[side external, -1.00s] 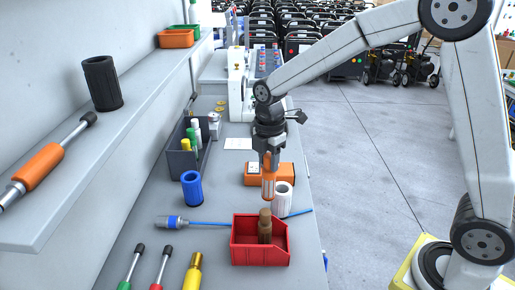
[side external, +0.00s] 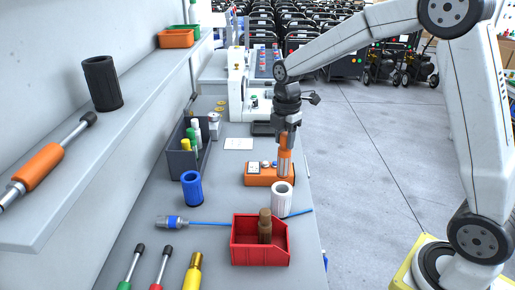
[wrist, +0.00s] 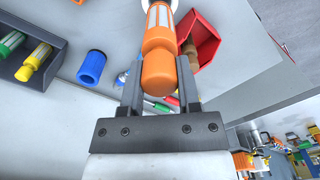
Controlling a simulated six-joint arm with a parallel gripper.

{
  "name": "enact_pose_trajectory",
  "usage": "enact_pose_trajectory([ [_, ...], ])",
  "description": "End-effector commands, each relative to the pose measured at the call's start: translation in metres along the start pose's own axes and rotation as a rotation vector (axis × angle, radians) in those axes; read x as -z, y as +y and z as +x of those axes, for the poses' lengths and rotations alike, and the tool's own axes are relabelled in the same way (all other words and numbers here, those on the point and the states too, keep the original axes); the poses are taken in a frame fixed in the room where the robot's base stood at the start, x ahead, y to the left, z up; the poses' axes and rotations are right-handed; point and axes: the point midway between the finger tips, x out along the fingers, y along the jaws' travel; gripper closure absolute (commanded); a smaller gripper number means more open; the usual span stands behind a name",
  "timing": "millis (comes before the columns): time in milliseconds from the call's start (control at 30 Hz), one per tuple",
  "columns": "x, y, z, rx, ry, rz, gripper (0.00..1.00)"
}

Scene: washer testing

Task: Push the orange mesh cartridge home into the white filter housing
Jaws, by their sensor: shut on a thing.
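My gripper (side external: 287,138) is shut on the orange mesh cartridge (side external: 285,161) by its upper part, and the cartridge hangs nearly upright. The white filter housing (side external: 282,197) stands upright on the bench, just below the cartridge in the side view. The cartridge's lower end shows above the housing's rim and outside it; the depth gap between them is hard to tell. In the wrist view, the orange cartridge (wrist: 158,62) sits between the two fingers of my gripper (wrist: 160,85), its pale mesh windows pointing away. The housing's opening is not clearly seen there.
An orange box with knobs (side external: 258,179) lies behind the housing. A red bin (side external: 260,257) holding a brown part stands in front. A blue cup (side external: 192,188) and grey bin (side external: 181,160) are at left. A blue-shafted tool (side external: 175,222) lies near the red bin.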

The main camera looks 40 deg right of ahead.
Motion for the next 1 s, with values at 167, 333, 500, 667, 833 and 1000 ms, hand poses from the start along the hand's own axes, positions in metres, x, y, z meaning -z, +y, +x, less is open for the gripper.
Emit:
enact_pose_trajectory([
  [167,0.001,0.0,0.005,0.0,0.0,0.0,1.0],
  [333,0.001,0.0,0.014,0.0,0.001,-0.001,1.0],
  [500,0.001,0.0,0.024,0.001,0.0,0.0,1.0],
  [667,0.001,0.0,0.032,0.001,0.0,0.0,1.0],
  [833,0.001,0.0,0.036,0.001,0.0,0.0,1.0],
  [1000,0.001,0.0,0.036,0.0,0.0,0.0,1.0],
])
